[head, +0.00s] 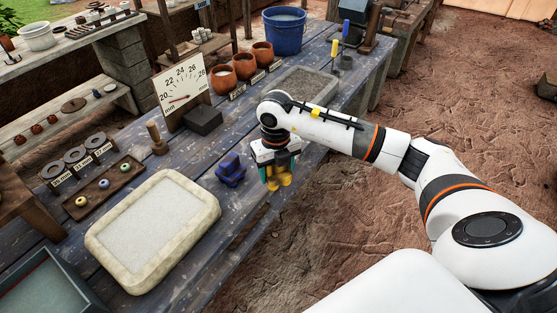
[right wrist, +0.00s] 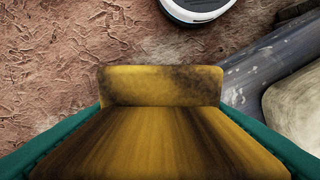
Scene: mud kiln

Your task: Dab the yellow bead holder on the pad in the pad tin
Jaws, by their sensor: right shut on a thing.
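My right gripper (head: 279,172) has teal fingers and is shut on the yellow bead holder (head: 284,182), held at the front edge of the blue table. In the right wrist view the yellow bead holder (right wrist: 160,130) fills the space between the teal fingers, with dark smudges on its surface. A dark-walled tin (head: 82,279) with a flat grey-green inside is cut off at the lower left; it looks like the pad tin, well left of the gripper. My left gripper is not in view.
A cream rounded tray (head: 208,207) with a pale flat fill lies between the dark tin and the gripper. A blue holder (head: 231,168) stands close left of the gripper. A bead board (head: 104,187), a dial (head: 181,93) and brown pots (head: 245,66) stand farther back.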

